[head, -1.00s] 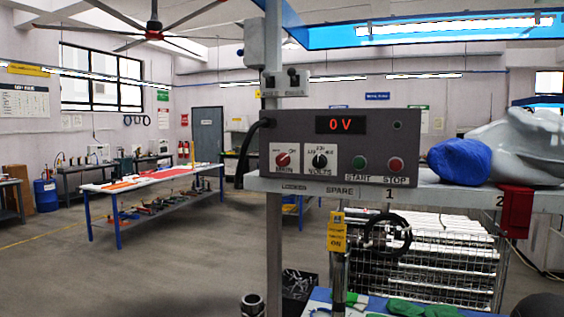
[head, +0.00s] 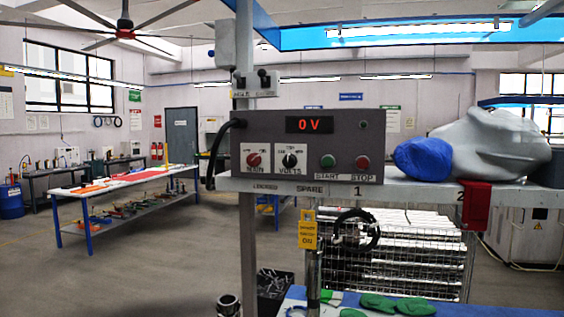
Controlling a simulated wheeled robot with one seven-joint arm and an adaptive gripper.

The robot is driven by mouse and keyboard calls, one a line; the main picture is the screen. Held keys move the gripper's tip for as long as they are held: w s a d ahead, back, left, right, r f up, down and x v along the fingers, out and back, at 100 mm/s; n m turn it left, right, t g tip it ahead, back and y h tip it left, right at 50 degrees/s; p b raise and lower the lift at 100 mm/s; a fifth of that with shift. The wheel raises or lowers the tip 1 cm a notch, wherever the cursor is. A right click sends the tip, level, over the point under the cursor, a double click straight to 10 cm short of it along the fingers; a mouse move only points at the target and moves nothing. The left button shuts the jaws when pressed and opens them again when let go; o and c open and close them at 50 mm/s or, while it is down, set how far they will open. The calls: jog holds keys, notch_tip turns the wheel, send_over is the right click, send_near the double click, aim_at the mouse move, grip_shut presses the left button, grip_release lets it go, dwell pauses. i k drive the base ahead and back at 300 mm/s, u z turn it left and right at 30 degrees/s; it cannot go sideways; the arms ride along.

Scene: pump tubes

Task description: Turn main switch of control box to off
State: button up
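The grey control box (head: 340,130) sits on a shelf near the middle of the head view. Its display (head: 309,124) reads 0 V. The red main switch (head: 254,160) is a round knob on a white plate labelled MAIN at the lower left of the front face; its exact pointer direction is too small to tell. Right of it are a black VOLTS knob (head: 289,160), a green START button (head: 327,161) and a red STOP button (head: 362,162). My gripper is not in view.
The shelf (head: 410,192) also holds a blue roll (head: 423,158) and a grey wrapped bundle (head: 497,146). A red holder (head: 476,205) hangs from its edge. A post (head: 246,230) stands at the box's left. A blue bench top (head: 400,297) with green items lies below. Open floor is at left.

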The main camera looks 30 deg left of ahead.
aim_at(255, 160)
jog(key=z, duration=0.05)
jog(key=k, duration=0.15)
jog(key=u, duration=1.65)
